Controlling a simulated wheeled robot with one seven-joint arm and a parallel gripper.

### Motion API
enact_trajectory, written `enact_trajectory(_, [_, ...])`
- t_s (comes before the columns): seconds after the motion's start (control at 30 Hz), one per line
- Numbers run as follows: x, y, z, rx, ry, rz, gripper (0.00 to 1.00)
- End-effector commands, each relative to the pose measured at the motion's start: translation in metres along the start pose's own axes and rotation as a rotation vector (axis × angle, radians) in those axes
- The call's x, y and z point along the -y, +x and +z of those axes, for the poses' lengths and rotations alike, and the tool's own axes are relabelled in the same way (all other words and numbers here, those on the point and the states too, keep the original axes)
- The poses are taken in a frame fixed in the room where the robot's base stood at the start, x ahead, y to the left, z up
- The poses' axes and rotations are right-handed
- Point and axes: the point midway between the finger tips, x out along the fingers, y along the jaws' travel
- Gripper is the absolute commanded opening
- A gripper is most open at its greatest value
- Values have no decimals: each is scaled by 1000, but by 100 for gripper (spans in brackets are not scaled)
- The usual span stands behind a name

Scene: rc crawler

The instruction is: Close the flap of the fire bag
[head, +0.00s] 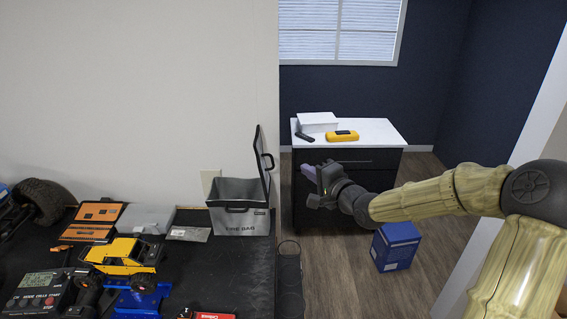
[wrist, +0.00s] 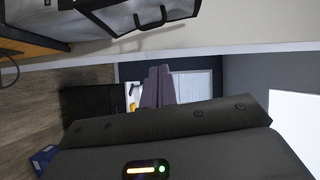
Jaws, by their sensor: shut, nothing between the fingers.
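The fire bag (head: 240,222) is a grey box-shaped bag lettered "FIRE BAG", standing at the right end of the black bench against the wall. Its flap (head: 262,160) stands up on the bag's right side, nearly upright, with a black handle on it, and the bag's top is open. My gripper (head: 308,171) is shut and empty, to the right of the flap and apart from it. In the wrist view the shut purple fingers (wrist: 158,88) point ahead, and part of the fire bag (wrist: 110,18) shows at the top left with a black handle.
The black bench (head: 235,270) holds a yellow crawler (head: 125,257), an orange case (head: 93,220) and a charger (head: 40,292) left of the bag. A dark cabinet (head: 355,190) with a white top stands behind my gripper. A blue box (head: 396,246) is on the floor.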

Motion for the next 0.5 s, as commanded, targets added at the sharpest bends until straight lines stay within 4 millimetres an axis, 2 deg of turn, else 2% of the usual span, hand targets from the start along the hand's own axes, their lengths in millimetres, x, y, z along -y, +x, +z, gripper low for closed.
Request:
enact_trajectory(0.37, [2, 53, 0, 1, 2, 0, 0])
enact_trajectory(0.5, [2, 69, 10, 5, 1, 2, 0])
